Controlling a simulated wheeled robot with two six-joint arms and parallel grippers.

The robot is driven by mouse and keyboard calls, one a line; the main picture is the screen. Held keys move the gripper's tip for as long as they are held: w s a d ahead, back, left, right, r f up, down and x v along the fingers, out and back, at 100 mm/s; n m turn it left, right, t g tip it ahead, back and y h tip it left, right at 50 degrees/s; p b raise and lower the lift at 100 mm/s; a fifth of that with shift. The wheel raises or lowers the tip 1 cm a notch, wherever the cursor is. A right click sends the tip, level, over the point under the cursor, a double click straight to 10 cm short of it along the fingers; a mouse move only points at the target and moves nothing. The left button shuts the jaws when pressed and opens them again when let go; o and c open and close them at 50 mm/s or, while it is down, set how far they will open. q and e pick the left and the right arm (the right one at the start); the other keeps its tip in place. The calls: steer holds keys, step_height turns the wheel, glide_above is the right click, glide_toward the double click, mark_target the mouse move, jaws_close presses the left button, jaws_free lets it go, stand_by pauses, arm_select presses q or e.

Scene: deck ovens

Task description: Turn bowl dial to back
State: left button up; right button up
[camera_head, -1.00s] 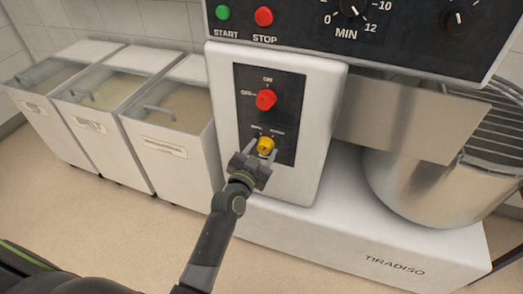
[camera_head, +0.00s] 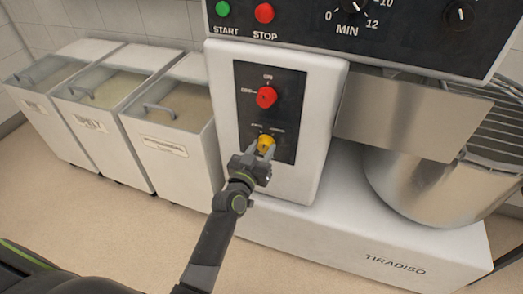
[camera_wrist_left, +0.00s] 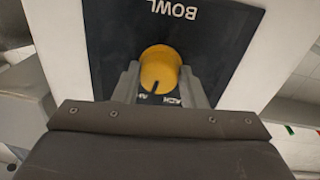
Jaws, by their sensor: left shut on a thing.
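The yellow bowl dial (camera_head: 266,142) sits low on the black panel (camera_head: 284,115) on the front of the mixer. In the left wrist view the dial (camera_wrist_left: 159,70) shows a dark pointer mark on its lower rim, with "BOWL" printed on the panel. My left gripper (camera_head: 262,152) is shut on the dial, one finger on each side of it. The small labels beside the dial are partly hidden by the fingers. My right gripper is not in view.
A red knob (camera_head: 267,97) is above the bowl dial. Green START (camera_head: 223,9) and red STOP (camera_head: 264,13) buttons are higher up. A steel bowl (camera_head: 425,185) is at right. Several white bins (camera_head: 172,148) stand at left.

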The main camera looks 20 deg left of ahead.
arm_select(q)
steer(key=n, duration=0.5)
steer(key=shift+n, duration=0.3)
steer(key=shift+n+t+y, duration=0.3)
steer(key=shift+n, duration=1.3)
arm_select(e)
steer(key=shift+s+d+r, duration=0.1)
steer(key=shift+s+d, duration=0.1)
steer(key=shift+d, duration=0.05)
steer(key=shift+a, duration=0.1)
arm_select(q)
steer(key=o, duration=1)
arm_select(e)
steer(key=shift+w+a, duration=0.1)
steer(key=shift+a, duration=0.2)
arm_select(q)
steer(key=shift+f, duration=0.1)
